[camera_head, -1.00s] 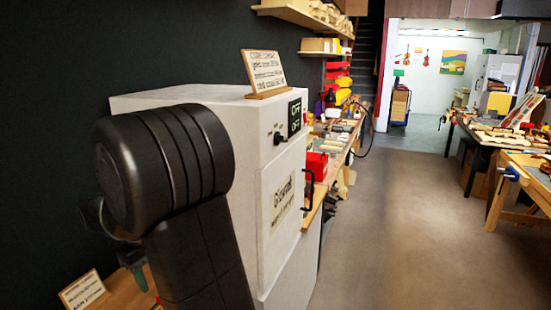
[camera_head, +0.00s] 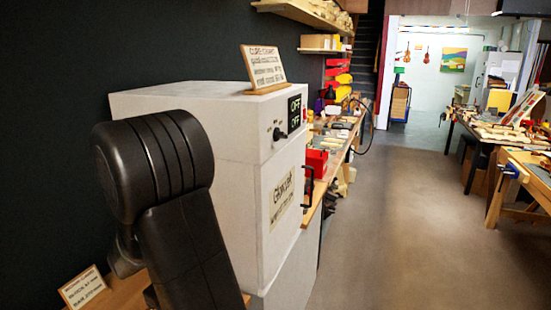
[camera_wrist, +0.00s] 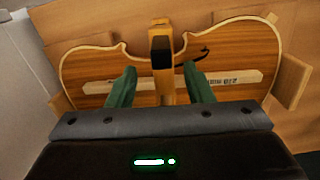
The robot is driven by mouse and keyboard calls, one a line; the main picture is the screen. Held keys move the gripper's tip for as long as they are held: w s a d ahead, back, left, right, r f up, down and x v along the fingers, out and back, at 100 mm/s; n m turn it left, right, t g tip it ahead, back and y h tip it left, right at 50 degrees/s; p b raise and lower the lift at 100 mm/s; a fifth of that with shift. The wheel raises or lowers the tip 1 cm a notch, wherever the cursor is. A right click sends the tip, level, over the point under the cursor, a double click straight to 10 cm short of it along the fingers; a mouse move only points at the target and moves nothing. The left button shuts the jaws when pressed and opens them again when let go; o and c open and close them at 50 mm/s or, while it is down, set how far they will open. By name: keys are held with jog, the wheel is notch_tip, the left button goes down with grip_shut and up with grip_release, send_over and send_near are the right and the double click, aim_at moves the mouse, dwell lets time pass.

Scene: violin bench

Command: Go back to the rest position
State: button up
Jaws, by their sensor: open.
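My gripper (camera_wrist: 160,71) shows in the wrist view with its two green fingers spread apart and nothing between them held. Beyond the fingers lies a violin body (camera_wrist: 88,65) with a striped wood top and pale edging. A pale wooden strip (camera_wrist: 232,79) with dark lettering lies across it. An upright tan wooden piece (camera_wrist: 162,61) with a dark patch stands at the middle, seen between the fingers. I cannot tell how far the fingertips are from it. In the head view my dark arm hides the gripper and the violin body.
A white cabinet (camera_head: 190,125) with an OFF display stands close beside my arm, with a chart sign (camera_head: 263,68) on top. A small sign (camera_head: 83,287) stands at lower left. A tool bench (camera_head: 338,135) runs behind the cabinet. The floor (camera_head: 400,220) at right is clear.

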jog(key=shift+s+d, duration=0.25)
jog(key=shift+d, duration=0.35)
jog(key=shift+s+d, duration=0.25)
jog(key=shift+d, duration=0.35)
jog(key=shift+s+d, duration=0.25)
jog(key=shift+d, duration=0.35)
jog(key=shift+d+f+b, duration=0.1)
jog(key=shift+f+b, duration=0.05)
jog(key=shift+b, duration=0.2)
